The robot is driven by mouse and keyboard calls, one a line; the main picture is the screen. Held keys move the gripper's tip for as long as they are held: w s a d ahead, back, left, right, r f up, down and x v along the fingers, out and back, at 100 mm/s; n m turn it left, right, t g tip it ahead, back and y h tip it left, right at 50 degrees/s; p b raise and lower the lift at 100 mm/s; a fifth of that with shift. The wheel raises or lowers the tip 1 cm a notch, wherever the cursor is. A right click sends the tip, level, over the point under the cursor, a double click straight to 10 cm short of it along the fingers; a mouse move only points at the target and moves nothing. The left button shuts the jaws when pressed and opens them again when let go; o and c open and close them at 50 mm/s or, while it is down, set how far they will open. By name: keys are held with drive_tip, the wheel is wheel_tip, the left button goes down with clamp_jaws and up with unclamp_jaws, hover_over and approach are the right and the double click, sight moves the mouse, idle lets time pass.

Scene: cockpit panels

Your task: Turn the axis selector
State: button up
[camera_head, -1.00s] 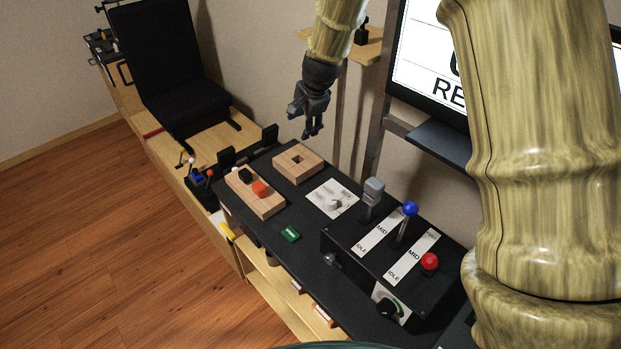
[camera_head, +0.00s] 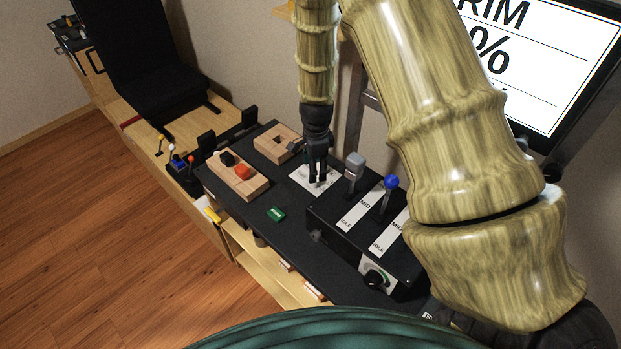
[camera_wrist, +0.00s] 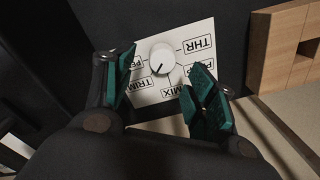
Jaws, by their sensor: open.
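The axis selector is a white round knob (camera_wrist: 162,58) on a white label plate (camera_wrist: 198,28), marked THR, TRIM, MIX and a partly covered word. A dark line on the knob points down-left in the wrist view, toward the TRIM side. In the head view the plate (camera_head: 300,180) lies on the black panel, and my gripper (camera_head: 318,182) hangs over it, hiding the knob. In the wrist view my gripper (camera_wrist: 160,85) is open, with one green-padded finger on each side of the knob. The fingers look apart from the knob; the exact height is unclear.
A grey-handled lever (camera_head: 355,165) and a blue-knobbed lever (camera_head: 391,183) stand on a black box close to the right of my gripper. A wooden block with a hole (camera_head: 270,138) lies at the left. A green switch (camera_head: 275,214) sits in front. A monitor (camera_head: 560,60) stands behind right.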

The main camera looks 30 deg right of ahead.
drive_tip(key=shift+w+f+p, duration=0.1)
drive_tip(key=shift+f+p, duration=0.55)
drive_tip(key=shift+f, duration=2.25)
